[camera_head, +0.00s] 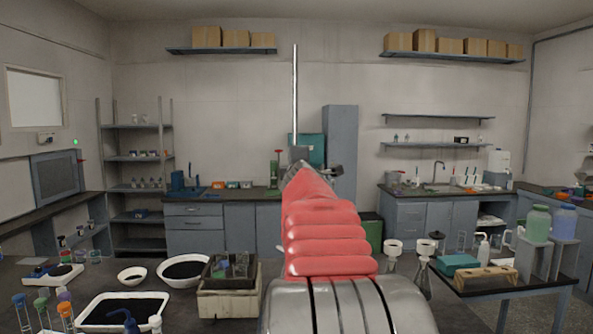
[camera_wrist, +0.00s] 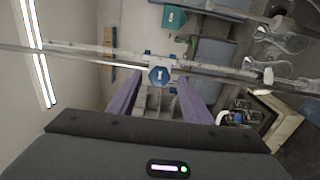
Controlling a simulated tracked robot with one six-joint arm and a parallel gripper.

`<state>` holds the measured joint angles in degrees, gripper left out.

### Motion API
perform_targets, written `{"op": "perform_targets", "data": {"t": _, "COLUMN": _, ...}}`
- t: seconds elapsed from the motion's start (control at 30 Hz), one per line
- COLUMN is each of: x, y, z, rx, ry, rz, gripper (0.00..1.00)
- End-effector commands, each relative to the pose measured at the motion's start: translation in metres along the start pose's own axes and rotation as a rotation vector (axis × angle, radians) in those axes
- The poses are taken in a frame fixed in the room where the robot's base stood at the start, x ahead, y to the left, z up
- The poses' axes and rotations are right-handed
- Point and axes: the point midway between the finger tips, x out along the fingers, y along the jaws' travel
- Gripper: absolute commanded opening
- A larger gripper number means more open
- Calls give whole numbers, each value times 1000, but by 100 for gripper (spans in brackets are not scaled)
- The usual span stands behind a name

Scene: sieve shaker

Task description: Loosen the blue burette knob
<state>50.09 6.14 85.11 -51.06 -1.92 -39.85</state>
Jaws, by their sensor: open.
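The blue burette knob (camera_wrist: 159,75) shows in the wrist view, a small hexagonal blue piece with a pale mark at its centre. It sits on a long thin burette (camera_wrist: 90,61) that crosses the picture. My gripper (camera_wrist: 158,90) is open, its two purple fingers pointing toward the knob, one on either side in the picture. I cannot tell whether the fingertips reach as far as the knob; no contact shows. In the head view my red arm hides the knob, and a thin upright stand rod (camera_head: 295,95) rises behind the arm's end.
Clear flasks (camera_wrist: 284,40) hang or stand close by in the wrist view. On the front bench in the head view are a wooden box (camera_head: 228,304), black-filled bowls (camera_head: 186,270) and two funnel-topped flasks (camera_head: 424,248). A side table (camera_head: 508,290) stands at right.

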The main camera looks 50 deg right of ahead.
Motion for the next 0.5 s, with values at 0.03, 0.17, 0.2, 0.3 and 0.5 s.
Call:
{"op": "perform_targets", "data": {"t": 0.03, "x": -2, "y": 0, "z": 0, "rx": 0, "ry": 0, "rz": 0, "gripper": 45}}
{"op": "perform_targets", "data": {"t": 0.17, "x": -7, "y": 0, "z": 0, "rx": 0, "ry": 0, "rz": 0, "gripper": 45}}
{"op": "perform_targets", "data": {"t": 0.2, "x": -10, "y": 1, "z": 0, "rx": 2, "ry": 0, "rz": 1, "gripper": 45}}
{"op": "perform_targets", "data": {"t": 0.3, "x": -18, "y": 0, "z": 0, "rx": 1, "ry": 0, "rz": 0, "gripper": 45}}
{"op": "perform_targets", "data": {"t": 0.5, "x": -39, "y": 1, "z": 0, "rx": 1, "ry": 0, "rz": 1, "gripper": 45}}
